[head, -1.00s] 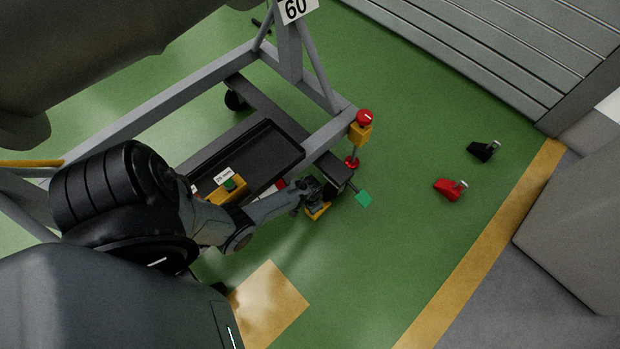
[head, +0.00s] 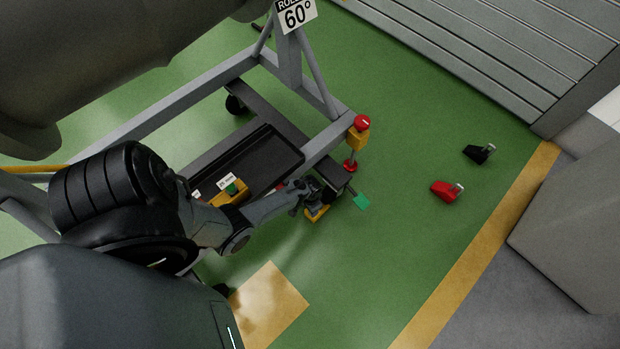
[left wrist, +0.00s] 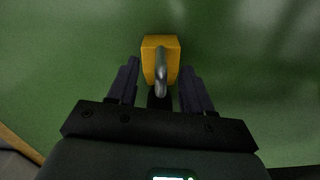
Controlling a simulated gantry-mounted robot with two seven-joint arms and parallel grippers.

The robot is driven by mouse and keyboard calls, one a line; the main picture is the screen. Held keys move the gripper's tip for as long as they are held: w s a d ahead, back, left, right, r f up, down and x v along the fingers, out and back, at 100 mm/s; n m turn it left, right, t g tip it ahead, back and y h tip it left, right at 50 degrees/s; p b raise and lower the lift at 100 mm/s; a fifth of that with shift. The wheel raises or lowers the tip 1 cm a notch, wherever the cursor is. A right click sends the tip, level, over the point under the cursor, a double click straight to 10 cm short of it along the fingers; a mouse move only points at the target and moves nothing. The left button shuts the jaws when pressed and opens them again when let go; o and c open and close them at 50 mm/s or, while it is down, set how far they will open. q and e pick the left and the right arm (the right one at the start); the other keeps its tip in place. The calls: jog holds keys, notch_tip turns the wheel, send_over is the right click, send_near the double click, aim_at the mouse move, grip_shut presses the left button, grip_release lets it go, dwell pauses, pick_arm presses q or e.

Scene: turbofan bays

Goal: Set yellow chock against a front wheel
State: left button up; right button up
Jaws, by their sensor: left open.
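The yellow chock (head: 316,213) sits on the green floor by the near right corner of the grey engine stand (head: 327,138). In the left wrist view the chock (left wrist: 153,50) lies just beyond the fingertips. Its grey handle (left wrist: 160,80) stands between my open fingers. My left gripper (head: 314,199) is over the chock, fingers apart; it also shows in the left wrist view (left wrist: 158,78). The wheel at this corner is mostly hidden by the frame and gripper, so I cannot tell whether the chock touches it. A black caster wheel (head: 236,104) shows farther back. My right gripper is out of view.
A red chock (head: 444,191) and a black chock (head: 478,153) lie on open floor to the right. A black tray (head: 265,155) sits on the stand.

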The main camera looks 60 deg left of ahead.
pick_arm(q)
notch_tip(320, 180, up, 7)
jog(key=p, duration=0.4)
jog(key=shift+f, duration=0.1)
